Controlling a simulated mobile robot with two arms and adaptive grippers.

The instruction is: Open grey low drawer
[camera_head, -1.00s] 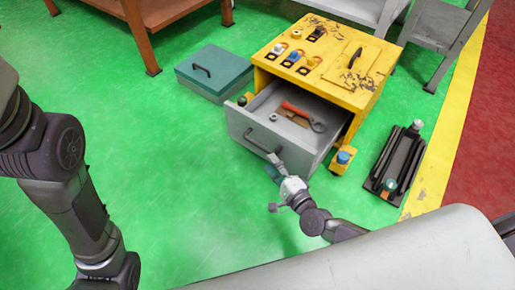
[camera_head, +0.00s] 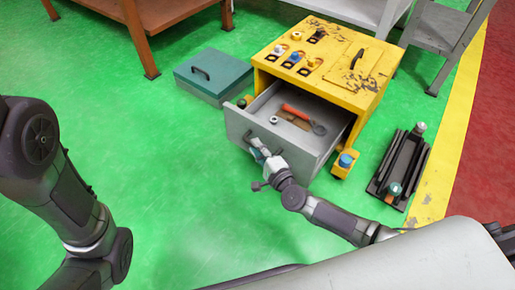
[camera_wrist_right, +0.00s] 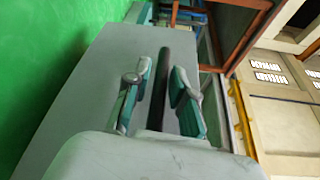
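The grey drawer (camera_head: 247,129) is pulled out of the yellow cabinet (camera_head: 340,88). A red-handled wrench (camera_head: 303,117) and small parts lie in it. My right gripper (camera_head: 257,149) is at the drawer's front and covers part of the handle. In the right wrist view, the drawer front (camera_wrist_right: 85,85) fills the left and centre. The dark handle bar (camera_wrist_right: 160,90) lies between the two green-padded fingers of my right gripper (camera_wrist_right: 161,92), with gaps on both sides. The gripper is open around the handle. My left gripper is out of view.
A teal box (camera_head: 214,75) stands on the floor left of the cabinet. A black tray (camera_head: 400,168) with bottles lies to the right. An orange-brown table (camera_head: 165,12) and a grey chair (camera_head: 445,35) stand behind. The green floor left of the drawer is clear.

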